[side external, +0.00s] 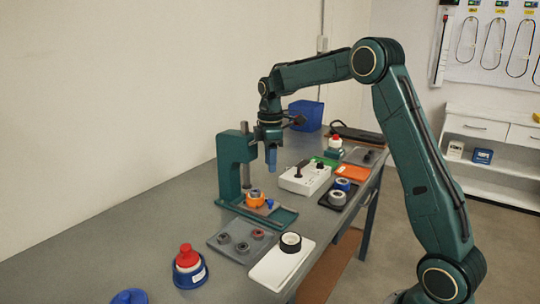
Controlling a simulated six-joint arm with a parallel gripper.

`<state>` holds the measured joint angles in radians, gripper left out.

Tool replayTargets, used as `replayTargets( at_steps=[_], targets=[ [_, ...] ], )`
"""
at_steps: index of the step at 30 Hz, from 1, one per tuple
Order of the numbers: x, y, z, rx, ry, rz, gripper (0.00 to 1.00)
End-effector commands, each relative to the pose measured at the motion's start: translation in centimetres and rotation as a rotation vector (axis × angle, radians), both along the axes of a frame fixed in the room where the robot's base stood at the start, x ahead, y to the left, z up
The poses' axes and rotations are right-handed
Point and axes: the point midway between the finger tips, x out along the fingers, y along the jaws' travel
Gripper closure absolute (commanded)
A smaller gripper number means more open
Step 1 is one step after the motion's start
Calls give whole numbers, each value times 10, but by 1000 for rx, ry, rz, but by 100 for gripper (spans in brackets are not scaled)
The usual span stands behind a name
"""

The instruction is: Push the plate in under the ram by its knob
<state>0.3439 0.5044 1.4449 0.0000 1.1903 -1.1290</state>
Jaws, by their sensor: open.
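The green press (230,172) stands on the grey bench, with its dark ram (246,174) pointing down over a green base (284,218). A small plate (263,210) lies on that base and carries an orange ring-shaped part (255,199). A small blue knob (270,203) stands on the right side of the plate, beside the orange part. It is too small to tell whether the orange part is directly beneath the ram. My gripper (271,168) hangs above and behind the knob, pointing down, with blue fingers. It is open and apart from the plate and knob.
A white box with a black lever (304,179) stands right of the press. A grey tray with several round parts (239,240) and a white tray with a black ring (272,271) lie in front. A red-topped blue container (187,268) stands front left.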

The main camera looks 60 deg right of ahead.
Motion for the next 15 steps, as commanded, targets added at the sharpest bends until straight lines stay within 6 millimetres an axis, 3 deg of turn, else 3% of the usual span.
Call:
replayTargets(
  at_steps=[6,15],
  targets=[
    [0,0,14,-1,-1,0,59],
    [0,0,15,0,0,0,59]
  ],
)
